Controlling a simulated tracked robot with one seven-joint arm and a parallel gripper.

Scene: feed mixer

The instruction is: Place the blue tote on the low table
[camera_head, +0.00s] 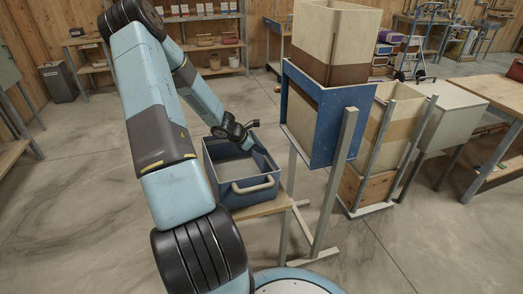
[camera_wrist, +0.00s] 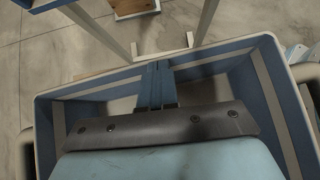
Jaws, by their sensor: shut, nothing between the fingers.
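The blue tote (camera_head: 262,160), open-topped with a beige handle on its near side, stands upright on the low table (camera_head: 266,208) with the wooden top. It appears to rest on that top. My gripper (camera_head: 245,142) is at the tote's far part in the head view, and its fingertips are hard to make out there. In the wrist view, my gripper (camera_wrist: 155,75) is shut and empty, with the tote's walls (camera_wrist: 270,85) around it. Its blue fingers reach toward one wall. Whether they touch it I cannot tell. My wrist hides much of the tote's inside.
A blue hopper stand (camera_head: 355,120) with a wooden bin rises close to the tote's right. Beyond it are a second wooden bin (camera_head: 378,135) and a workbench (camera_head: 490,95). Shelves (camera_head: 205,45) line the back wall.

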